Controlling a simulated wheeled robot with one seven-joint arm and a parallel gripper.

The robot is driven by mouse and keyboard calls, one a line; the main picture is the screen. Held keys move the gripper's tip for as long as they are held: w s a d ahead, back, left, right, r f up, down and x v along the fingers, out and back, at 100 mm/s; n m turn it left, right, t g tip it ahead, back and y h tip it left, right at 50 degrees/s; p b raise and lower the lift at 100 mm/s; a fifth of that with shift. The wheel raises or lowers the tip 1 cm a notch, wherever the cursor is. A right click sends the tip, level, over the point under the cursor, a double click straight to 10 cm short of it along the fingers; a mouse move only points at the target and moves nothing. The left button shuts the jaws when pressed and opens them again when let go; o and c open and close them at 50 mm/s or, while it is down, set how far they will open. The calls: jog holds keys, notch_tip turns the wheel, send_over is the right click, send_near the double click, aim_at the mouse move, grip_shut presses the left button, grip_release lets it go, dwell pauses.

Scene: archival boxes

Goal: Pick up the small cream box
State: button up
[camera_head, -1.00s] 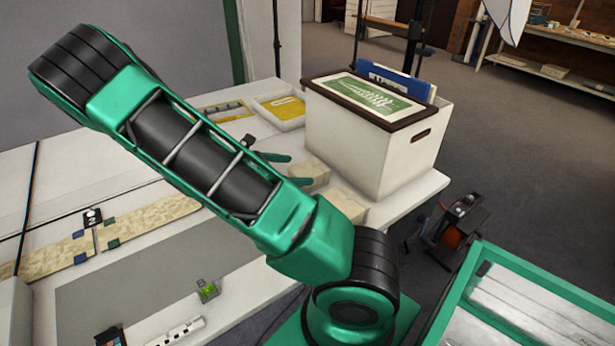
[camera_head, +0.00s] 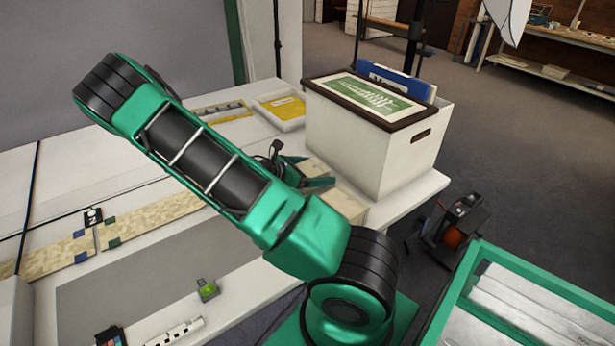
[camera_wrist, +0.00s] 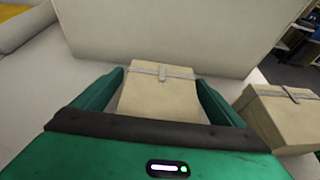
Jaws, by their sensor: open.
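A small cream box (camera_wrist: 158,98) with a grey strap and clasp stands between the fingers of my gripper (camera_wrist: 160,77) in the wrist view. The green fingers are open, one on each side of it, with a narrow gap showing on the left; contact on the right is unclear. In the head view my gripper (camera_head: 312,174) is over the table beside the large white box, and the small cream box is mostly hidden behind it. A second cream box (camera_wrist: 284,118), also strapped, stands to the right; it shows in the head view (camera_head: 345,203) near the table edge.
A large white box (camera_head: 345,145) with a dark-rimmed lid stands directly behind the cream boxes. A tray with a yellow item (camera_head: 283,107) is farther back left. The table's right edge (camera_head: 415,203) is close. A grey mat (camera_head: 150,275) lies at the front.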

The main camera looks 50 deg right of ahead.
jog(key=shift+s+d+f, duration=0.15)
jog(key=shift+d+f, duration=0.05)
jog(key=shift+d, duration=0.3)
jog(key=c, duration=1.3)
jog(key=shift+c, duration=0.3)
jog(key=shift+r, duration=0.15)
